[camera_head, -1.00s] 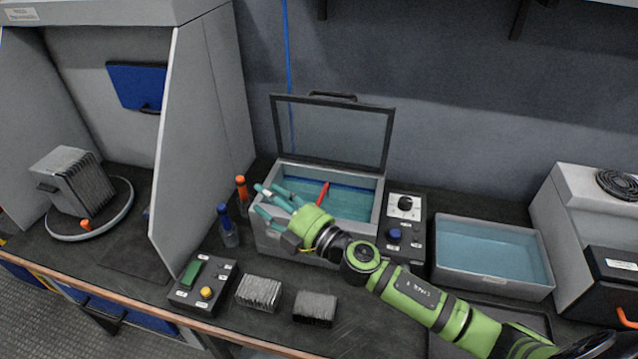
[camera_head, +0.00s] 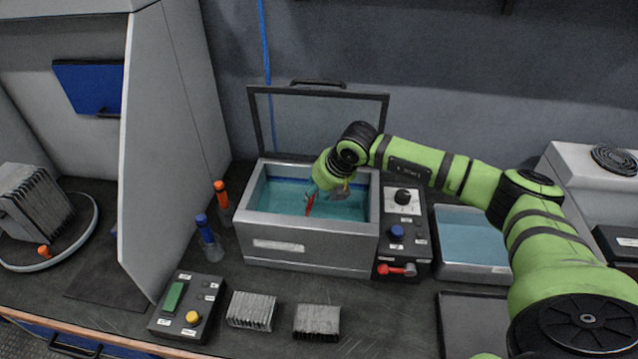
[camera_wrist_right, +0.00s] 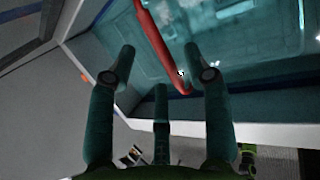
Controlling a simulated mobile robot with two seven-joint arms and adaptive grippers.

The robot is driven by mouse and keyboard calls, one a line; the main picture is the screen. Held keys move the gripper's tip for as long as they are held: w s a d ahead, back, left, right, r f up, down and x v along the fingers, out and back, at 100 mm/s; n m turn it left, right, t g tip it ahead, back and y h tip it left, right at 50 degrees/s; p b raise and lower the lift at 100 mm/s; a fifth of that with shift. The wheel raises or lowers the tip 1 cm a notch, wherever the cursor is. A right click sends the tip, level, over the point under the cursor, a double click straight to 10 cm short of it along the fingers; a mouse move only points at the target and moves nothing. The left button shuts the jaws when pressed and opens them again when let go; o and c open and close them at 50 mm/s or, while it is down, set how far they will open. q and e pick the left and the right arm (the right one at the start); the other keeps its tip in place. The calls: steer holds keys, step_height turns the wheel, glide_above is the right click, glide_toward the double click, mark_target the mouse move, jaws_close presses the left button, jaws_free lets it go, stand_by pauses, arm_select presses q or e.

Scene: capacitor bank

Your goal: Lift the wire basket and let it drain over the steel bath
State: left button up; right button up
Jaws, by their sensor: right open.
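The steel bath (camera_head: 310,252) stands mid-bench with its framed lid (camera_head: 320,125) raised and blue-green liquid inside. A red bar (camera_head: 309,206), which looks like the wire basket's handle, shows inside the bath; the basket's body is hard to make out. In the right wrist view the red bar (camera_wrist_right: 156,40) slants from the top toward the space between my fingers. My right gripper (camera_head: 322,190) is over the bath, beside the red bar. Its teal fingers (camera_wrist_right: 160,75) are spread, with nothing held. My left gripper is out of view.
A control panel (camera_head: 403,227) with a red lever stands right of the bath, then a grey tray of liquid (camera_head: 472,268). Two bottles (camera_head: 208,238) stand left. A button box (camera_head: 188,305) and two finned blocks (camera_head: 250,311) (camera_head: 316,322) lie in front.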

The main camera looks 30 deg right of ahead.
steer(key=shift+p+x, duration=0.35)
steer(key=shift+x, duration=1.9)
steer(key=shift+a, duration=0.1)
jaws_close()
